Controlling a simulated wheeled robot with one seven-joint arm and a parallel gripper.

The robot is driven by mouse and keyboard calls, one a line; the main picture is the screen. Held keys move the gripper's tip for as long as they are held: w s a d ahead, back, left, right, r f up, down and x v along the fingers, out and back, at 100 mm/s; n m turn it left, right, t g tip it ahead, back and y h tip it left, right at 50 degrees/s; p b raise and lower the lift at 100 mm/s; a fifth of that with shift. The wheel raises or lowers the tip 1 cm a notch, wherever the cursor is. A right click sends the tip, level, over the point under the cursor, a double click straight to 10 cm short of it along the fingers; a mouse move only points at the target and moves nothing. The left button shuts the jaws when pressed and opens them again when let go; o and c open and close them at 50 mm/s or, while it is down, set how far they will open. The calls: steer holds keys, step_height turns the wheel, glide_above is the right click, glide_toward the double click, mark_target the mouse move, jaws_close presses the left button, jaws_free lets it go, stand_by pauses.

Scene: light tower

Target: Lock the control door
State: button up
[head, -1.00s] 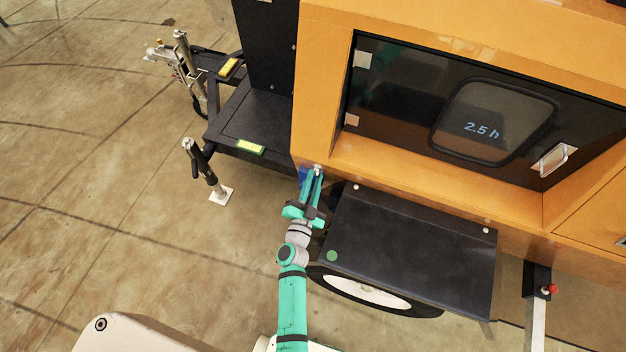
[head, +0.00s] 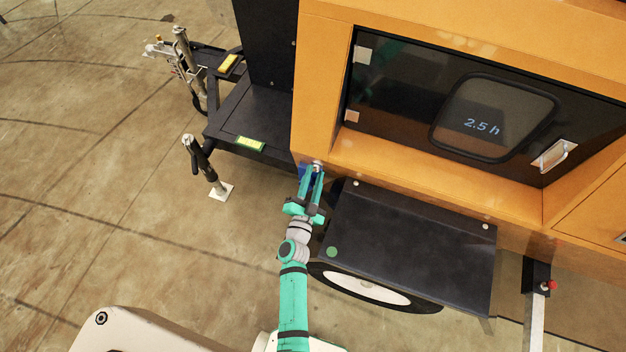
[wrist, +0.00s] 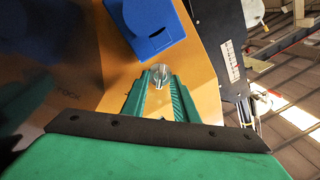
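The control door (head: 400,95) is a dark panel set into the orange housing and looks closed. It carries a framed window (head: 495,115) reading "2.5 h" and a metal latch handle (head: 553,156) at its right. My gripper (head: 315,172) is at the housing's lower left corner, well left of the latch. In the wrist view my gripper (wrist: 160,80) has its teal fingers apart, one on each side of a small shiny metal cylinder (wrist: 160,72). I cannot tell whether they touch it. A blue box-like part (wrist: 150,28) is just beyond.
A black fender (head: 415,245) over a wheel (head: 370,290) is right of my arm. A black drawbar deck (head: 250,115) and a jack stand (head: 205,165) are to the left. A post with a red knob (head: 549,286) stands at right. Left floor is open.

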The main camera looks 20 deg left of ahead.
steer(key=shift+r, duration=0.5)
step_height(320, 180, up, 2)
steer(key=shift+d+r, duration=0.1)
steer(key=s+d+r, duration=0.3)
steer(key=s+r, duration=0.6)
steer(key=s, duration=0.4)
steer(key=shift+s+d+r, duration=0.25)
steer(key=shift+d+r, duration=0.05)
steer(key=shift+r, duration=0.05)
